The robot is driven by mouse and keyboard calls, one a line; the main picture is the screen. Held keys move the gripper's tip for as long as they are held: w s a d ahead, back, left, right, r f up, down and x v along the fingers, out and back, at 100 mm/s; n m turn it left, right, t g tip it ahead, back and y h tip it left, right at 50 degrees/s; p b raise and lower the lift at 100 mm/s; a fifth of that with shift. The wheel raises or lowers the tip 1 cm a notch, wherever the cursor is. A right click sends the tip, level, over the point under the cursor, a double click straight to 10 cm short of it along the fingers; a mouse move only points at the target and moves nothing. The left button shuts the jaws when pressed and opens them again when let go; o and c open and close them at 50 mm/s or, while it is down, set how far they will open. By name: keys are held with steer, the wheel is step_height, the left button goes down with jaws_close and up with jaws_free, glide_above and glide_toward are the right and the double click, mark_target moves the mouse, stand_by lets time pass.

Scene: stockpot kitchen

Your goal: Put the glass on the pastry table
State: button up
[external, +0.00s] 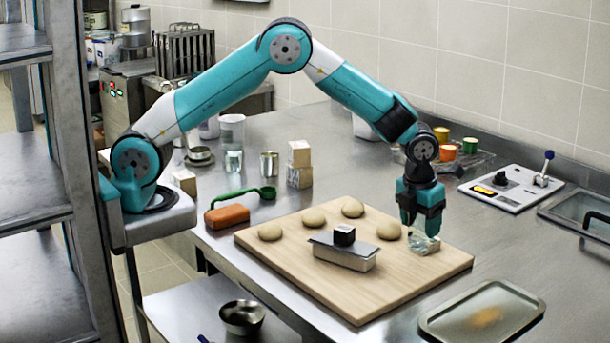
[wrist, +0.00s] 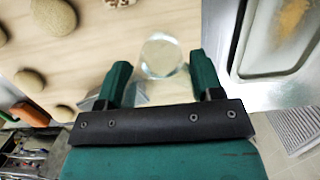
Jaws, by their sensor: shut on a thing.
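A clear glass (external: 424,243) is at the tips of my gripper (external: 420,226), low over the right part of a wooden board. It looks tipped toward its side; I cannot tell whether it touches the board. In the wrist view the glass (wrist: 161,56) sits between the two green fingers of my gripper (wrist: 159,62), which is shut on it. The steel table (external: 300,128) carries the board, and I cannot tell whether this is the pastry table.
A steel tray (external: 482,314) lies at the front right. A control panel (external: 511,186) stands at the right. Small cups (external: 446,152) stand behind my gripper.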

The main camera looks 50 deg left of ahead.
mark_target(419, 240)
steer(key=shift+f+p, duration=0.45)
steer(key=shift+f, duration=1.75)
steer(key=shift+f, duration=0.2)
steer(key=o, duration=1)
steer(key=shift+o, duration=0.2)
steer(key=shift+r, duration=0.2)
